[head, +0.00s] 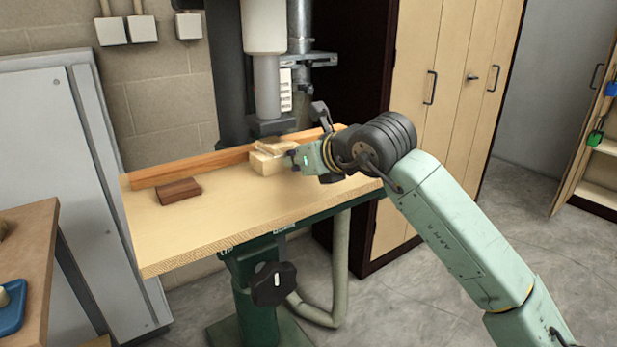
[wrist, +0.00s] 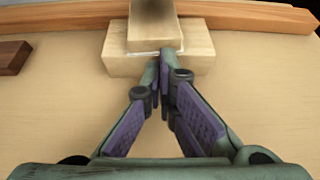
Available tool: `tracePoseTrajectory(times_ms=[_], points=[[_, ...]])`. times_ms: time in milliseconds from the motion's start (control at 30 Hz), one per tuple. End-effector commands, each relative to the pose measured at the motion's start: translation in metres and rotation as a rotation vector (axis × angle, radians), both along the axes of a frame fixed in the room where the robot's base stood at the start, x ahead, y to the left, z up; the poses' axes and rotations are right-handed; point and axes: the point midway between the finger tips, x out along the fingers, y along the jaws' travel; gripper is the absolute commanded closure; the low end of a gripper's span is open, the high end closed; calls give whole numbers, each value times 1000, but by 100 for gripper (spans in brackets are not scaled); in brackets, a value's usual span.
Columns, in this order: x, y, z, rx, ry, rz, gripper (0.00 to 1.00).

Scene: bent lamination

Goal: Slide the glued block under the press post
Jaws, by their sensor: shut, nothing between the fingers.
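The glued block (head: 264,165) is pale wood in two stacked pieces on the press table, with a narrower piece on a wider one. A white glue line shows between the pieces in the wrist view, where the block (wrist: 194,62) is top centre. The press post (head: 268,126) comes down just above and behind the block in the head view. How far the block is beneath it, I cannot tell. My gripper (head: 289,160) is shut and empty at the block's near side. In the wrist view its fingertips (wrist: 161,60) meet or nearly meet the block's near face.
A wooden fence (head: 190,168) runs along the back of the pale table (head: 200,235), behind the block. A dark brown block (head: 179,191) lies at the table's left. The table's front half is bare. A black hand knob (head: 273,284) sits below its front edge.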

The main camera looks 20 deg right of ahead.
Motion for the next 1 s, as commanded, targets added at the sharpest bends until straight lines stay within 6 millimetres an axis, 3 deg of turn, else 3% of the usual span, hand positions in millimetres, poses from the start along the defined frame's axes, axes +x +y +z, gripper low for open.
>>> tracePoseTrajectory(times_ms=[600,767,1000], points=[[21,7,-1,0,1,0,100],[15,5,-1,-1,0,-2,100],[-7,-3,1,0,-1,-2,100]])
